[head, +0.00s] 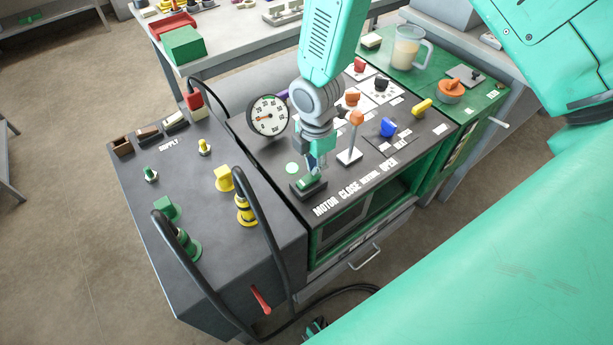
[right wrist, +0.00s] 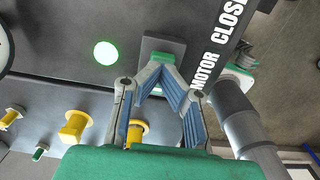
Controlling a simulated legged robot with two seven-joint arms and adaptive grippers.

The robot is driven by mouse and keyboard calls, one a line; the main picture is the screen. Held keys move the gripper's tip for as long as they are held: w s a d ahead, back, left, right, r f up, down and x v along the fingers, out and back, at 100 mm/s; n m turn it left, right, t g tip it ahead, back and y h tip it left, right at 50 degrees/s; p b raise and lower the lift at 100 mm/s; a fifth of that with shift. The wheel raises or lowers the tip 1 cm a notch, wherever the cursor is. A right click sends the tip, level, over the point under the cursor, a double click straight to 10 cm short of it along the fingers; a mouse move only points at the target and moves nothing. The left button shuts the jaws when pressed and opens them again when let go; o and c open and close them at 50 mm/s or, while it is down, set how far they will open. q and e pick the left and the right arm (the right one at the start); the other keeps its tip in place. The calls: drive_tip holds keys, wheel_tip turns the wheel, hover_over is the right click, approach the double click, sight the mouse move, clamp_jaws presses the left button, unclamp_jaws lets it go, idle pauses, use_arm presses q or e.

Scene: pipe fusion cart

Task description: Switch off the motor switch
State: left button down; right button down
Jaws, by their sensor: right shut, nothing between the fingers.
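The motor switch (head: 308,184) is a green switch on a dark base, at the front left corner of the black control panel (head: 276,158), left of the MOTOR label. My right gripper (head: 319,160) points down just above and behind it. In the right wrist view the switch (right wrist: 158,47) lies right beyond the fingertips of my right gripper (right wrist: 160,68). The fingers are shut with nothing between them. Whether they touch the switch I cannot tell. A round green light (right wrist: 106,53) glows beside the switch. My left gripper is not seen.
A round gauge (head: 268,115) stands behind the switch. A white-stemmed lever with an orange knob (head: 356,118) and a blue knob (head: 388,127) stand to its right. The supply box (head: 190,215) at left carries yellow and green fittings and black hoses (head: 270,225).

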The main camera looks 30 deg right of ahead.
drive_tip(key=shift+f+b, duration=0.35)
drive_tip(key=shift+f, duration=0.4)
drive_tip(key=shift+r, duration=0.1)
wheel_tip(320, 180, up, 7)
drive_tip(key=p, duration=0.6)
drive_tip(key=shift+p, duration=0.3)
idle(0.4)
